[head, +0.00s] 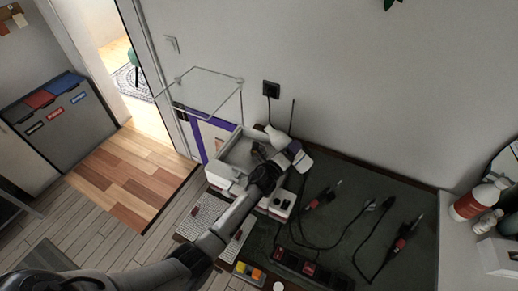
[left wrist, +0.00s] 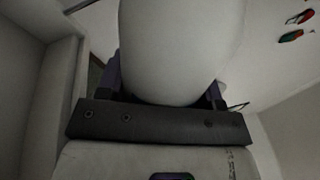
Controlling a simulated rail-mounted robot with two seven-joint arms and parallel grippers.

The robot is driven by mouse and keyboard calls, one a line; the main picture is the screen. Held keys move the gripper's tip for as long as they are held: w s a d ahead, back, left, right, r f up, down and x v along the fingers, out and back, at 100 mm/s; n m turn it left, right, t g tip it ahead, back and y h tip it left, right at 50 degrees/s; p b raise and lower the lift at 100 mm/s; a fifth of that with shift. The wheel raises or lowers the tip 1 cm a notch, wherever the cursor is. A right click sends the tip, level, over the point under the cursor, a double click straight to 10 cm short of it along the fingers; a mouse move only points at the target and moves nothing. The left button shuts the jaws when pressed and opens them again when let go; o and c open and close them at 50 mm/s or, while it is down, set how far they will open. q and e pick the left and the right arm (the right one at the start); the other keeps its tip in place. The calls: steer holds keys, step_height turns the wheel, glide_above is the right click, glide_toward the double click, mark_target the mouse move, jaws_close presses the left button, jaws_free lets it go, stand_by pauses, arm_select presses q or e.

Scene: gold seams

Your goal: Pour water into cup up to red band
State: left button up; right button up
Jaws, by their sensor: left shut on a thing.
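My left gripper (head: 290,152) reaches over the back left of the dark table and is shut on a smooth white rounded vessel (head: 274,136). In the left wrist view the vessel (left wrist: 180,45) fills the space between the fingers (left wrist: 166,88). In the head view it looks tilted, with its narrower end up and to the left, near an open white box (head: 221,169). A small dark and yellowish thing (head: 257,151) shows by the box, partly behind my arm. I cannot make out the cup, its red band or any water. My right gripper is not in view.
Soldering-type tools with black cables (head: 323,197) lie on the dark table mat (head: 345,225). White keyboards (head: 206,217) lie at the left edge.

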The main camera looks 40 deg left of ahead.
mark_target(287, 137)
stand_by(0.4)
arm_select(q)
steer(key=shift+r, duration=0.1)
steer(key=shift+a+r+m, duration=0.3)
steer(key=shift+a+m, duration=0.15)
steer(key=shift+m, duration=0.35)
steer(key=a+r+m+p, duration=0.1)
steer(key=r+m+p, duration=0.1)
steer(key=shift+a+r+h, duration=0.3)
steer(key=shift+a+r, duration=0.05)
steer(key=shift+r, duration=0.05)
steer(key=shift+a+m, duration=0.3)
steer(key=shift+m, duration=0.5)
steer(key=f+m+b, duration=0.1)
steer(key=m, duration=0.1)
steer(key=shift+a+f+m+g+h+b, duration=0.3)
steer(key=shift+a+f+m+b, duration=0.05)
steer(key=shift+f+m, duration=0.05)
steer(key=shift+a+r+m+p, duration=0.1)
steer(key=shift+r+m+p, duration=0.4)
steer(key=shift+m+p, duration=0.1)
steer(key=shift+a+m+g, duration=0.3)
steer(key=shift+m, duration=0.9)
steer(key=shift+a+f+m+p, duration=0.25)
steer(key=shift+f+m+p, duration=0.05)
steer(key=shift+m, duration=0.6)
